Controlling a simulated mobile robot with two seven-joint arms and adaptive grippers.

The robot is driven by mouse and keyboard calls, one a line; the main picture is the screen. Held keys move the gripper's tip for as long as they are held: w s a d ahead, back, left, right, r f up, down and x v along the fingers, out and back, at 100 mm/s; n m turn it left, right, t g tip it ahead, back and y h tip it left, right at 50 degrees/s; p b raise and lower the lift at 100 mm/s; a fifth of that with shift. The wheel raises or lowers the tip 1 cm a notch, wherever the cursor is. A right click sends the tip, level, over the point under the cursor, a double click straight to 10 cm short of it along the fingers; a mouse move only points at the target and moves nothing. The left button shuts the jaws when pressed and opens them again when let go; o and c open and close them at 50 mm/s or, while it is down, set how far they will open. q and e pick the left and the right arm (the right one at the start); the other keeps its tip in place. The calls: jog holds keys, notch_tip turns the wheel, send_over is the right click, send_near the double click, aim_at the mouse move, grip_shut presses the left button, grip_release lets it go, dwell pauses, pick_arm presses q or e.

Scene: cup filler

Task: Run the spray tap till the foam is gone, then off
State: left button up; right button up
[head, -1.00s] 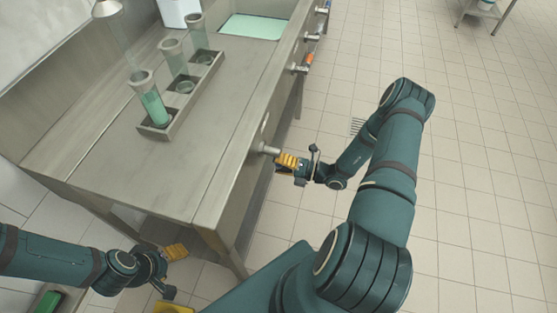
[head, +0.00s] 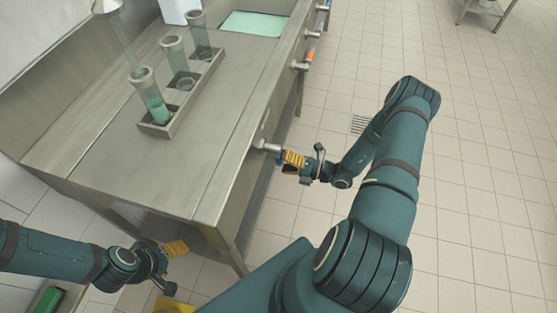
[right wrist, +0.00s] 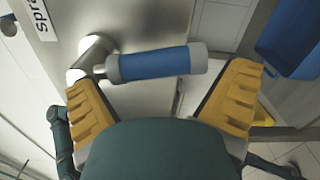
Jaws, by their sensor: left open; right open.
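The spray tap's lever has a blue grip with grey ends and shows in the right wrist view (right wrist: 153,64), on a metal panel beside a label (right wrist: 40,18) that reads "Spra". My right gripper (right wrist: 166,80) is open, its yellow fingers either side of the lever; I cannot tell if they touch it. In the head view, this gripper (head: 288,160) is at the counter's front. A spray head (head: 106,6) hangs at upper left, with a pale, see-through spray cone (head: 122,45) below it, reaching the nearest glass (head: 153,98), which holds green liquid. Foam cannot be made out. My left gripper (head: 163,264) is open and empty, low at left.
A grey rack (head: 165,130) on the metal counter (head: 110,148) holds the nearest glass and two others, (head: 176,58) and (head: 197,35). Other taps (head: 302,65) line the counter front. The tiled floor at right is open.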

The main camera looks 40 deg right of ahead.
jog(key=v, duration=1)
jog(key=shift+s, duration=0.2)
dwell(0.5)
